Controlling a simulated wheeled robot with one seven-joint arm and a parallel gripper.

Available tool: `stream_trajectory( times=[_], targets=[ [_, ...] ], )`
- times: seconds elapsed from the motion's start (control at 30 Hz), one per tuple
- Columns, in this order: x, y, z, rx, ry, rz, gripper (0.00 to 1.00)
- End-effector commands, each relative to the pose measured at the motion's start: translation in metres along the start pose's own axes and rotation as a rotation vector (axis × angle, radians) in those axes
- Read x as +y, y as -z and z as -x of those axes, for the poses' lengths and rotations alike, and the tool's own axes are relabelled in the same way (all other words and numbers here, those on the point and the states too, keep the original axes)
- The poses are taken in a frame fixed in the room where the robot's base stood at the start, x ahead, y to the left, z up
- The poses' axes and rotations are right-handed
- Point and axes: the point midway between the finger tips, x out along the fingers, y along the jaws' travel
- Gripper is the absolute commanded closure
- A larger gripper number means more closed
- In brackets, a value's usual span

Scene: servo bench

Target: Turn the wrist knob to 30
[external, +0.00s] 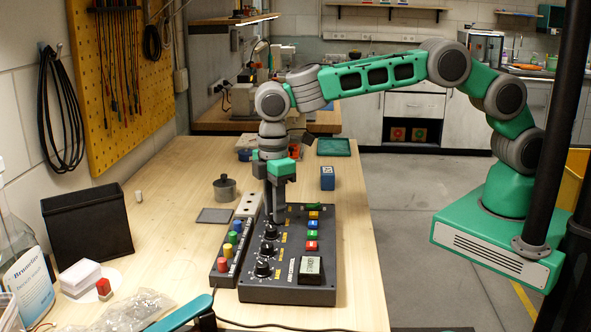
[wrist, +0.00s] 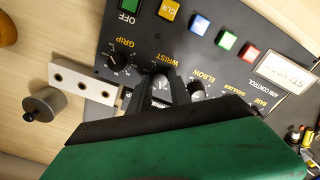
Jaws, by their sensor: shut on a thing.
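The black control panel (external: 320,240) lies on the wooden bench, and it fills the upper part of the wrist view (wrist: 135,30). My gripper (external: 274,217) points down over the far part of its knob row. In the wrist view my gripper's fingers (wrist: 163,90) are closed around the wrist knob (wrist: 161,81), below the WRIST label. The knob's pointer and scale are too covered to read. The grip knob (wrist: 119,60) is to its left and the elbow knob (wrist: 195,88) to its right, partly hidden. In the external view the gripper hides the wrist knob.
Colored buttons (external: 312,234) and a STANDBY display (external: 310,268) sit on the panel. A strip with colored knobs (external: 229,250) and a pale block with holes (external: 249,205) lie left of it. A grey metal cylinder (external: 225,188) and a blue box (external: 327,178) stand farther back.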

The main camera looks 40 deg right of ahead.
Motion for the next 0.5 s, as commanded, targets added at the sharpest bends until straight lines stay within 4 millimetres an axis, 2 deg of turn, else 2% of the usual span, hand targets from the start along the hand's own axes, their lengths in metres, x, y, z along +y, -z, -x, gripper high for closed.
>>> stream_trajectory(
  times=[0.5],
  targets=[
    [0.0001,0.0014,0.0023,0.005,-0.004,0.488,1.0]
  ],
)
